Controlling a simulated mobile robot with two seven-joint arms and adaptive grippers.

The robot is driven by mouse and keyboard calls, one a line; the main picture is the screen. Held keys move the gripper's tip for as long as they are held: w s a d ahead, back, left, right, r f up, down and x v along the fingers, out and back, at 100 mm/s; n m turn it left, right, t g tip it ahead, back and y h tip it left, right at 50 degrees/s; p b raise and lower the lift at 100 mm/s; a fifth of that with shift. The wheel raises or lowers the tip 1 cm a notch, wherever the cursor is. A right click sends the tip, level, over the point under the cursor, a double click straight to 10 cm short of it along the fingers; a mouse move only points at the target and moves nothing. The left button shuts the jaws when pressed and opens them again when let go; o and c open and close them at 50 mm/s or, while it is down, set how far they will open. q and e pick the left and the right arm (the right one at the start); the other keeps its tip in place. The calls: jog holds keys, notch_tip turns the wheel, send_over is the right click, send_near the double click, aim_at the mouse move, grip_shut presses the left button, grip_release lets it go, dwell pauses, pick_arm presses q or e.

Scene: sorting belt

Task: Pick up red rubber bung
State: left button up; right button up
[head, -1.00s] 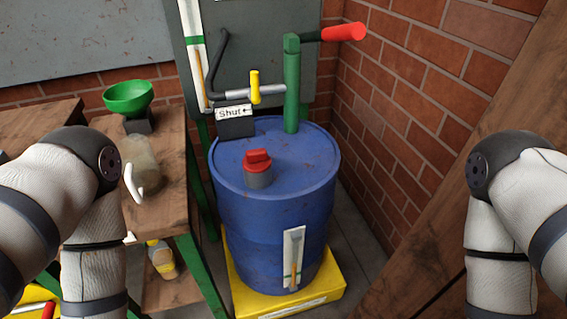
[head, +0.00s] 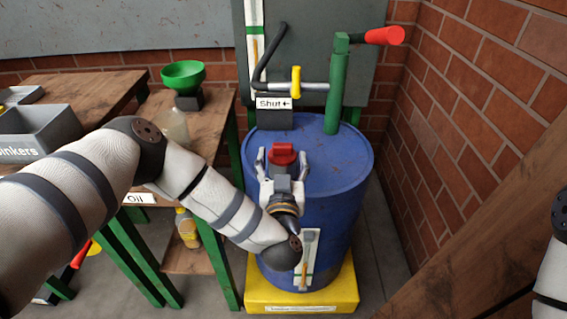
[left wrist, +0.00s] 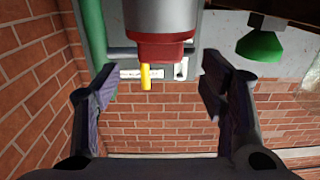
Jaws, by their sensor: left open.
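The red rubber bung (head: 283,153) sits on a grey neck on top of the blue drum (head: 330,165). My left gripper (head: 283,160) is open at the drum's near side, its two fingers spread left and right of the bung in the head view. In the left wrist view the picture is upside down; the bung (left wrist: 165,50) and its grey neck (left wrist: 160,16) show at the top, between and beyond the open fingers (left wrist: 158,88). No finger visibly touches the bung. My right gripper is out of view.
A green pump (head: 336,85) with a red handle (head: 385,36) rises behind the bung. A yellow-handled valve (head: 295,82) and a "Shut" sign (head: 273,103) stand behind too. A green funnel (head: 183,77) is on the wooden bench at left. A brick wall (head: 480,110) closes the right side.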

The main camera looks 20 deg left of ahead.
aim_at(282, 147)
pick_arm(q)
jog(key=x, duration=0.5)
jog(key=shift+w+a+b, duration=0.1)
jog(key=shift+w+b, duration=0.2)
jog(key=shift+r, duration=0.1)
jog(key=shift+c, duration=0.6)
grip_shut()
